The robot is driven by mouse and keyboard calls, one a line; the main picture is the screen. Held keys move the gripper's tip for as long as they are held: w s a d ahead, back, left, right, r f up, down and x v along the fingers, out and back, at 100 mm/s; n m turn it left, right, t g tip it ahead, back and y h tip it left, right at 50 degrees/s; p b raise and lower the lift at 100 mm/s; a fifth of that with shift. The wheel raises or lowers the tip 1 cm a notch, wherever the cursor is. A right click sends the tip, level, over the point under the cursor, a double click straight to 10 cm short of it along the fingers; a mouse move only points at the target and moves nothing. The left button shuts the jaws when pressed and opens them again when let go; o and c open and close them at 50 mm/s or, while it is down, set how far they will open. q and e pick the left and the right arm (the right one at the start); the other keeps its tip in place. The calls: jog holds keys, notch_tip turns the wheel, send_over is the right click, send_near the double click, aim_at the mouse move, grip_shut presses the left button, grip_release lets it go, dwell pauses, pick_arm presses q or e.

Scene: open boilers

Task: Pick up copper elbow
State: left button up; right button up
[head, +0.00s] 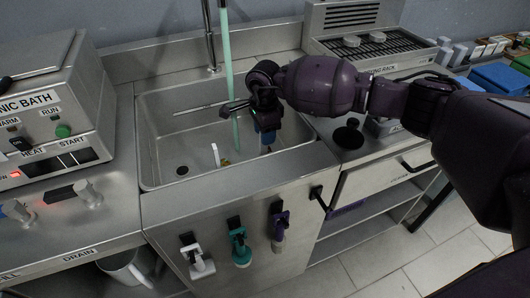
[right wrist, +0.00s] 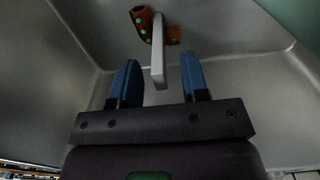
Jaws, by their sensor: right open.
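The copper elbow (right wrist: 141,16) is an orange-brown bent piece with green spots. It lies in the sink beyond my fingertips, at the top of the right wrist view. A white bar (right wrist: 158,52) crosses in front of it and hides part of it. In the head view only a small brownish bit (head: 224,162) shows beside the white bar (head: 215,154). My right gripper (head: 267,137) points down into the sink, to the right of these. Its blue fingers (right wrist: 160,78) are open and apart from the elbow, with nothing held. My left gripper is out of view.
The steel sink (head: 160,130) has raised walls around the gripper. A green hanging tube (head: 227,75) and a faucet stand close left of my right wrist. Several spray handles hang on the front.

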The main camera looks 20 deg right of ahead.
jog(key=shift+r, duration=0.1)
grip_shut()
